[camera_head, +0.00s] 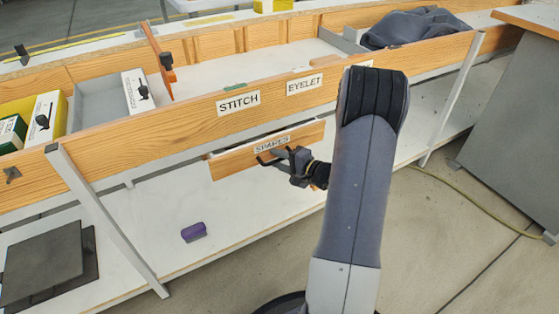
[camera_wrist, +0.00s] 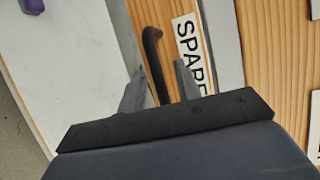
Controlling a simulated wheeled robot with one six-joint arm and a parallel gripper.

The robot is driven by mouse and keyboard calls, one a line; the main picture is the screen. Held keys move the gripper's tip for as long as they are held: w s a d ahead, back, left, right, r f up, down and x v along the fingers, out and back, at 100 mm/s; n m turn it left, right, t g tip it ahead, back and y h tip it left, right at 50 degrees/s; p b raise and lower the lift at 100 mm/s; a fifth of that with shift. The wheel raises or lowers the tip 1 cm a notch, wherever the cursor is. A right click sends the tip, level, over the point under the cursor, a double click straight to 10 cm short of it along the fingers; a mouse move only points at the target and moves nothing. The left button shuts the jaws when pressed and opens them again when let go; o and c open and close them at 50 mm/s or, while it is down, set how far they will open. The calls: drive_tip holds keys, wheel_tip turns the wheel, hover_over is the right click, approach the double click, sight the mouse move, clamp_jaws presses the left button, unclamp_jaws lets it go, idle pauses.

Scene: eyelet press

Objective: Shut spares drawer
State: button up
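The spares drawer (camera_head: 233,164) has a wooden front with a "SPARES" label and hangs under the bench. Its front stands out a little from the bench, so it is partly open. A black bar handle (camera_head: 263,160) is on the front and also shows in the wrist view (camera_wrist: 152,52). My gripper (camera_head: 285,157) is at the handle. In the wrist view my gripper (camera_wrist: 160,80) has its fingers apart, one on each side of the handle, with gaps visible. Contact with the drawer front cannot be told.
The bench's wooden front rail (camera_head: 180,125) with "STITCH" and "EYELET" labels runs above the drawer. A purple block (camera_head: 194,232) lies on the white lower shelf (camera_head: 240,215). Dark flat plates (camera_head: 45,265) are at lower left. A slanted bench leg (camera_head: 105,220) stands left of the drawer.

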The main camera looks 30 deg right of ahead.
clamp_jaws()
idle(0.3)
idle(0.3)
